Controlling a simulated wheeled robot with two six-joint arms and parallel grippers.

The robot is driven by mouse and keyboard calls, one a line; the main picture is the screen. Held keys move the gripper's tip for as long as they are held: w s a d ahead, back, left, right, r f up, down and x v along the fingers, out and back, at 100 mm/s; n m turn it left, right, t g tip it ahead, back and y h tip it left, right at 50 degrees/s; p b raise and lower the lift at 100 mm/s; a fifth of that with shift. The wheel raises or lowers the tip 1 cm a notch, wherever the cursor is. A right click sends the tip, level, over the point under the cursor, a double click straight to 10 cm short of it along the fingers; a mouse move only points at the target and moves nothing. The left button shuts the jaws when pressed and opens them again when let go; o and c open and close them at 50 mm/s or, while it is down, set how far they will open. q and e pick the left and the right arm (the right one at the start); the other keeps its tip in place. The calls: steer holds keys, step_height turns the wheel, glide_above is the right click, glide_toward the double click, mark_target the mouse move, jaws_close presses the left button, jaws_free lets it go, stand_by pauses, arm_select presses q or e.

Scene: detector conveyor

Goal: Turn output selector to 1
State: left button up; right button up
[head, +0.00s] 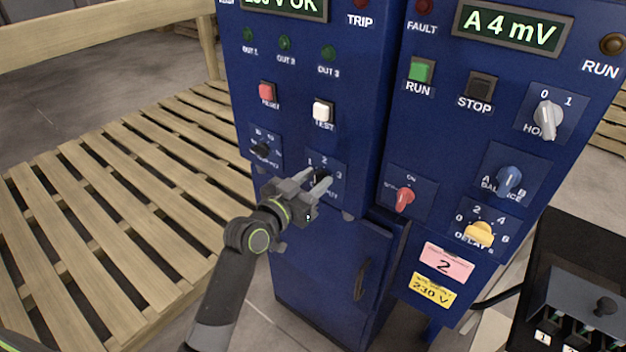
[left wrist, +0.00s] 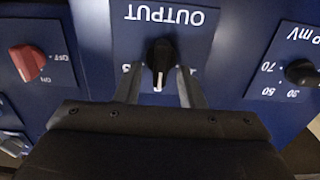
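The output selector (left wrist: 160,56) is a black knob with a white mark on a blue panel labelled OUTPUT, seen upside down in the left wrist view. In the head view the selector (head: 323,176) is partly covered by my left gripper, under the digits 1, 2 and 3. My left gripper (head: 315,181) is open at the panel. In the left wrist view its fingers (left wrist: 160,78) stand on either side of the knob, with gaps visible. My right gripper is not in view.
A small black knob (head: 261,149) sits left of the selector, and a red switch (head: 404,199) to its right. The red RESET button (head: 267,91) and white TEST button (head: 322,111) are above. A wooden pallet (head: 110,190) lies left of the cabinet.

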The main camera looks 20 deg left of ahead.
arm_select(q)
steer(key=c, duration=0.6)
steer(key=shift+n, duration=0.3)
steer(key=shift+a+r+n+p, duration=0.1)
steer(key=shift+a+n+p, duration=0.05)
steer(key=shift+n+p, duration=0.75)
steer(key=n+p, duration=0.1)
steer(key=n, duration=0.1)
steer(key=n+p, duration=0.1)
steer(key=n, duration=0.1)
steer(key=n+p, duration=0.1)
steer(key=n, duration=0.2)
steer(key=shift+w+a+f, duration=0.1)
steer(key=shift+a+f, duration=0.15)
steer(key=shift+a, duration=0.05)
steer(key=shift+f+n+p, duration=0.15)
steer(key=shift+n+p, duration=0.4)
steer(key=shift+n, duration=0.65)
